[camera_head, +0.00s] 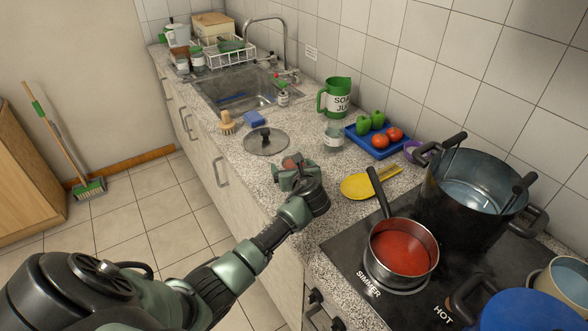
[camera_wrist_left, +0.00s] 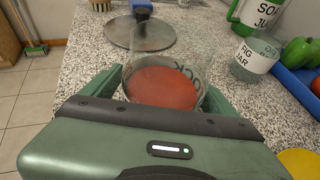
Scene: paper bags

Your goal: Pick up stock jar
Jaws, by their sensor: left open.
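The stock jar (camera_wrist_left: 165,80) is a clear glass jar with red contents and lettering partly readable as "OCK". It stands on the speckled counter. My left gripper (camera_wrist_left: 160,95) is open, with one green finger on each side of the jar; I cannot tell whether they touch it. In the head view my left gripper (camera_head: 296,176) is over the counter's front edge, and the jar (camera_head: 291,162) is mostly hidden behind it, with a bit of red showing. My right gripper is in neither view.
A pan lid (camera_head: 266,141) lies just beyond the jar.

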